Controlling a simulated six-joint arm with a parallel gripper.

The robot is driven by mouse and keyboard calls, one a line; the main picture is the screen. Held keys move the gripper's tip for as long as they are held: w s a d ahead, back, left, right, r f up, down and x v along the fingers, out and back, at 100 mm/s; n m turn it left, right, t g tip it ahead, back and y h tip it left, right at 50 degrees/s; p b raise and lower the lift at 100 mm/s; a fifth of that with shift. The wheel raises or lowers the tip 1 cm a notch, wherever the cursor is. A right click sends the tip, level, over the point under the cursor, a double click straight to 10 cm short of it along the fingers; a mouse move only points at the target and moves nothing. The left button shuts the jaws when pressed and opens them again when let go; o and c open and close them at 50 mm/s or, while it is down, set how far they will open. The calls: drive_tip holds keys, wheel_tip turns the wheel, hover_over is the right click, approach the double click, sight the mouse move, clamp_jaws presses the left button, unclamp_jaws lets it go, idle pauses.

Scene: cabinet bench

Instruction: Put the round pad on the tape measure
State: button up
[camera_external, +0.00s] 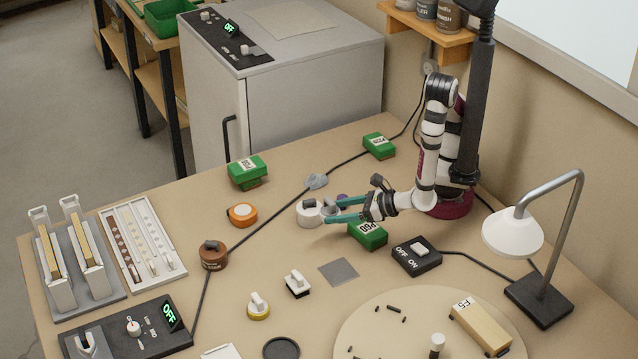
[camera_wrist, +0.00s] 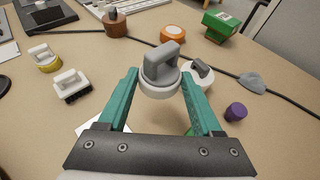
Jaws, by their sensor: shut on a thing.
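The round pad (camera_wrist: 158,88), a white disc with an upright grey grip block, is between the fingertips of my gripper (camera_wrist: 159,75) in the wrist view. My gripper (camera_external: 329,209) is shut on it. In the external view the pad and a similar white round piece overlap near the fingertips, and I cannot tell how high the pad is. The tape measure seems to be the orange round case (camera_external: 243,214), left of my gripper on the bench. It also shows in the wrist view (camera_wrist: 173,34), beyond the pad and apart from it. Its top looks clear.
A similar white round piece (camera_wrist: 198,74) lies just behind the pad. A purple cylinder (camera_wrist: 236,111) and a grey lump (camera_external: 316,181) are close by. A black cable (camera_external: 268,212) crosses the bench. Green boxes (camera_external: 248,172) and a brown round block (camera_external: 213,257) stand around the tape measure.

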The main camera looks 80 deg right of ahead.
drive_tip(key=shift+w+d+r, duration=0.35)
drive_tip(key=shift+d+r, duration=0.1)
drive_tip(key=shift+d, duration=0.25)
drive_tip(key=w+d+r+m+h, duration=0.15)
drive_tip(key=w+d, duration=0.25)
drive_tip(key=w, duration=0.4)
drive_tip(key=w+d+r+m+g+h, duration=0.1)
drive_tip(key=w+d+h, duration=0.1)
drive_tip(key=w+d, duration=0.45)
drive_tip(key=w+d+r+m+h, duration=0.1)
drive_tip(key=w+d+m+h, duration=0.1)
drive_tip(key=w, duration=0.8)
hover_over(247, 212)
drive_tip(key=shift+y, duration=0.25)
drive_tip(key=f, duration=0.6)
drive_tip(key=shift+s+d+f, duration=0.15)
drive_tip(key=shift+d+f, duration=0.05)
drive_tip(key=shift+d, duration=0.05)
drive_tip(key=shift+a+f, duration=0.15)
drive_tip(key=shift+f, duration=0.95)
drive_tip(key=shift+a+f, duration=0.15)
drive_tip(key=shift+f, duration=0.95)
drive_tip(key=shift+f, duration=0.1)
